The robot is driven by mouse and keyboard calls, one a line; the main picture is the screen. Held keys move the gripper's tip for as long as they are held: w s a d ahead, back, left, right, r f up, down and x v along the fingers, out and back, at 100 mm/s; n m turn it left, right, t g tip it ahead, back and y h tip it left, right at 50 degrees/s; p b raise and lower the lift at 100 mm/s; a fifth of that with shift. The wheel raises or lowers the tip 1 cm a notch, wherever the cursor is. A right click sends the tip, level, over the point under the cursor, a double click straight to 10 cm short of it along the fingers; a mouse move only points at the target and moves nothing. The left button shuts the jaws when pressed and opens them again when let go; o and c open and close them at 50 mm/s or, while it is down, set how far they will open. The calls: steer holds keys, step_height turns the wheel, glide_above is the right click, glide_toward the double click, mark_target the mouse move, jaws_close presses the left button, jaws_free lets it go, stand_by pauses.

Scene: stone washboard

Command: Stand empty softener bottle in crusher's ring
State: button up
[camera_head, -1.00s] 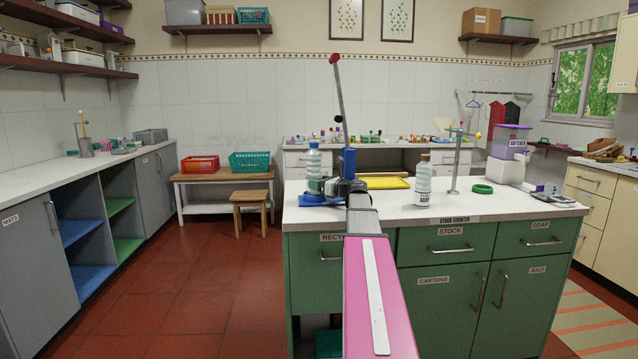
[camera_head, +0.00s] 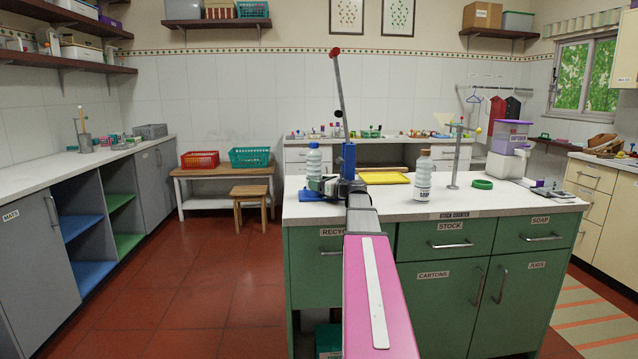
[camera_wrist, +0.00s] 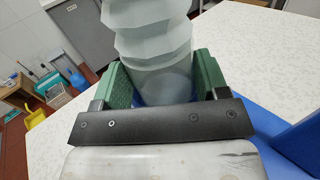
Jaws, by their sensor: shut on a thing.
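The clear, ridged bottle (camera_head: 313,161) with a blue cap stands upright at the left end of the counter, over the blue base of the crusher (camera_head: 348,160). The crusher has a blue post and a long grey lever with a red knob. My gripper (camera_head: 325,184) is shut on the bottle low down. In the wrist view the bottle (camera_wrist: 150,40) sits between the green fingers of my gripper (camera_wrist: 162,78). Blue shows at the bottle's foot; the ring is mostly hidden, and I cannot tell whether the bottle rests inside it.
A bottle labelled soap (camera_head: 424,178) stands to the right on the counter (camera_head: 400,208). Beyond it are a thin post stand (camera_head: 455,160), a green ring (camera_head: 482,184) and a softener dispenser (camera_head: 508,155). A yellow tray (camera_head: 384,178) lies behind the crusher.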

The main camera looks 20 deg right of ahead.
steer(key=shift+f, duration=0.1)
steer(key=o, duration=1)
steer(key=shift+o, duration=0.2)
steer(key=v, duration=0.9)
steer(key=shift+s+d, duration=0.2)
steer(key=shift+s, duration=0.15)
steer(key=shift+s+d, duration=0.4)
steer(key=shift+s, duration=0.05)
